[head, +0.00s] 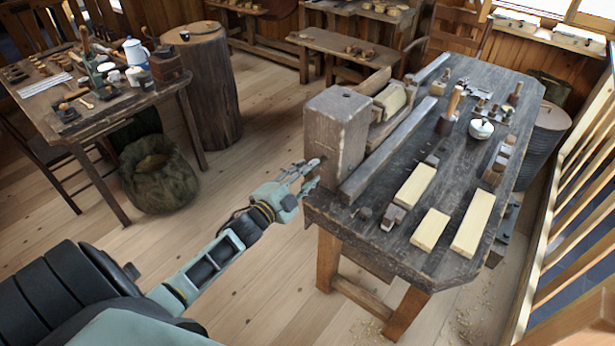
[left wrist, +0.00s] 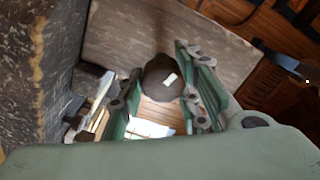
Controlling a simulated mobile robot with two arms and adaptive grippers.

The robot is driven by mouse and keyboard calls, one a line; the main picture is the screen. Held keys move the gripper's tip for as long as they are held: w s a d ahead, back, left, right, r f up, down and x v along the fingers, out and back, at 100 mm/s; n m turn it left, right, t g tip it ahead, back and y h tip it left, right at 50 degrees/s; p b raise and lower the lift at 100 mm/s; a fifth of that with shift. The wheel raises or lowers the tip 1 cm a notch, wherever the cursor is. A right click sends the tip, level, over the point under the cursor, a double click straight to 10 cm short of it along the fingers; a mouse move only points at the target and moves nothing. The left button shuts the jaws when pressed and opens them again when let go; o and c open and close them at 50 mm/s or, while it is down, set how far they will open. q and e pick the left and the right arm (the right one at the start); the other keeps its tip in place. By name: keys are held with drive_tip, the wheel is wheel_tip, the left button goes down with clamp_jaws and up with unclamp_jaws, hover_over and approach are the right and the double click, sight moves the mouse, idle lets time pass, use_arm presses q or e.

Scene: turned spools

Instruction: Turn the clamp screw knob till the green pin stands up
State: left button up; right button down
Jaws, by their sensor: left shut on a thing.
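A dark round knob (left wrist: 160,72) with a small pale mark on its face shows in the left wrist view, against a worn wooden face. My left gripper (head: 312,176) is at the near left side of the upright wooden block (head: 336,128) on the bench end. Its fingers are closed on the knob from both sides. In the head view the knob is hidden behind the fingers. I cannot make out a green pin in either view. My right gripper is not in view.
A sack (head: 158,175) and a tool table (head: 125,108) stand to the left. The floor between is clear.

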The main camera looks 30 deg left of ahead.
use_arm(q)
drive_tip(key=m, duration=0.1)
drive_tip(key=f+m+b, duration=0.1)
drive_tip(key=m, duration=0.1)
drive_tip(key=shift+s+d+f, duration=0.1)
drive_tip(key=shift+s+f, duration=0.1)
drive_tip(key=m+b, duration=0.1)
drive_tip(key=m, duration=0.2)
drive_tip(key=shift+m+b, duration=0.3)
drive_tip(key=shift+b, duration=0.05)
drive_tip(key=m, duration=0.1)
drive_tip(key=m+b, duration=0.1)
drive_tip(key=m, duration=0.1)
drive_tip(key=shift+w+a+m+b, duration=0.1)
drive_tip(key=shift+a+m+b, duration=0.1)
drive_tip(key=shift+m+b, duration=0.1)
drive_tip(key=shift+r+m, duration=0.1)
drive_tip(key=shift+m, duration=0.5)
drive_tip(key=shift+b, duration=0.3)
drive_tip(key=shift+r, duration=0.1)
drive_tip(key=o, duration=1.1)
drive_tip(key=shift+a, duration=0.15)
drive_tip(key=s, duration=0.8)
drive_tip(key=s+a, duration=0.1)
drive_tip(key=s, duration=0.3)
drive_tip(key=shift+s+r, duration=0.25)
